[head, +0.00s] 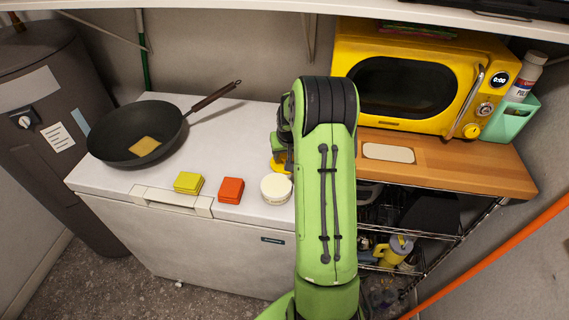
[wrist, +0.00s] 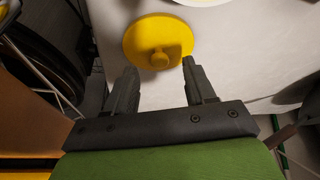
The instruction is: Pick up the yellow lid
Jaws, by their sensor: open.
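The yellow lid (wrist: 158,36) is round with a small knob in its middle. It lies on the white chest top and shows whole in the wrist view. In the head view only a sliver of the lid (head: 279,165) shows beside my green arm, which hides the rest. My gripper (wrist: 159,68) is open and empty. Its two dark fingers point toward the lid, with the knob roughly between their tips but a little beyond them. I cannot tell the exact height of the fingers above the lid.
On the white chest (head: 225,118) stand a black pan (head: 120,135), a yellow block (head: 188,183), a red block (head: 231,190) and a white tub (head: 276,189). At right a yellow microwave (head: 415,80) stands on a wooden top (head: 470,168) over a wire rack (head: 440,245).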

